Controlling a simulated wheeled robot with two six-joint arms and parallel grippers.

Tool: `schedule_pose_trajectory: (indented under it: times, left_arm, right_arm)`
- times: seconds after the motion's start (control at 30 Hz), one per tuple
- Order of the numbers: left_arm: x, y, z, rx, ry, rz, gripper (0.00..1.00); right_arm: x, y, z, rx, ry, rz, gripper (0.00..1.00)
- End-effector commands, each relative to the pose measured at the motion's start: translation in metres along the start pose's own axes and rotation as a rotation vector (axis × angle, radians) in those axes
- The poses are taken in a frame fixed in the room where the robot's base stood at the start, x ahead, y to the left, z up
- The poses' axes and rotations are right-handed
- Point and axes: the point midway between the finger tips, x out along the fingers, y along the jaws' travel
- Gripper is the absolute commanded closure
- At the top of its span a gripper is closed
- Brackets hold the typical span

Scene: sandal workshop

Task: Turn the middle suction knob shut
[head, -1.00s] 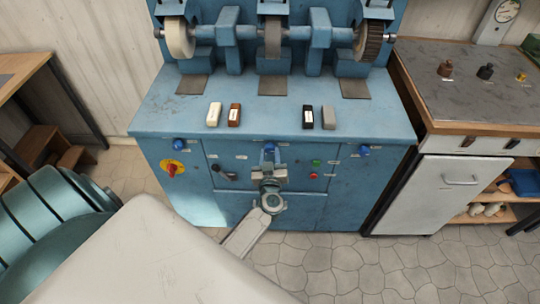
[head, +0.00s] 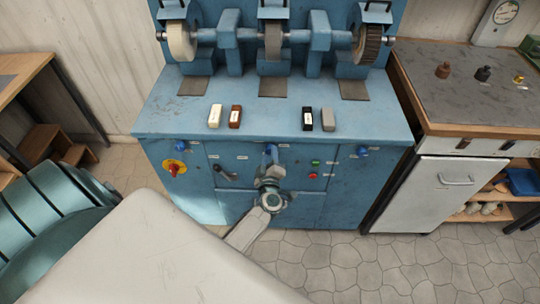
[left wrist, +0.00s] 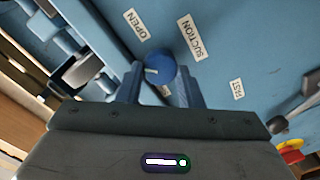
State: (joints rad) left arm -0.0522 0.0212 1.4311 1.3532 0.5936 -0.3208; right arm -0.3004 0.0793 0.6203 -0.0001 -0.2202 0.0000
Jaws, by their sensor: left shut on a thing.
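The middle suction knob (head: 270,150) is a blue round knob on the front panel of the blue grinding machine, below its top edge. In the left wrist view the knob (left wrist: 160,66) has a pale mark on its left side and sits beside the OPEN label (left wrist: 134,25) and the SUCTION label (left wrist: 190,38). My left gripper (head: 270,160) reaches it from below. Its two blue fingers (left wrist: 160,82) stand on either side of the knob and are shut on it. My right gripper is not in view.
Two more blue knobs sit at the left (head: 182,147) and right (head: 362,150) of the panel. A red-and-yellow switch (head: 174,168), a lever (head: 224,173) and green and red buttons (head: 314,168) are near. Wax bars lie on the machine's top.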

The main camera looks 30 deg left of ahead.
Motion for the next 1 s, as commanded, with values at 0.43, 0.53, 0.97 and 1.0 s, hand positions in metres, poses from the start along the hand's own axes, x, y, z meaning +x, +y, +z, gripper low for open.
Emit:
schedule_pose_trajectory:
  times: [0.43, 0.53, 0.97, 1.0]
  left_arm:
    - [0.000, -0.002, 0.000, -0.417, -0.016, -0.004, 0.89]
    - [0.000, -0.003, 0.000, -0.503, -0.020, -0.005, 0.89]
    - [-0.001, -0.003, 0.000, -0.747, -0.030, -0.007, 0.89]
    - [-0.001, -0.003, 0.000, -0.759, -0.030, -0.008, 0.89]
  right_arm:
    - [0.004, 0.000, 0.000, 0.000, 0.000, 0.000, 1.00]
    - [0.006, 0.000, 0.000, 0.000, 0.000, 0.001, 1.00]
    - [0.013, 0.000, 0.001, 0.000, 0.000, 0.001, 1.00]
    - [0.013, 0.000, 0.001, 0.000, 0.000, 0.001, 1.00]
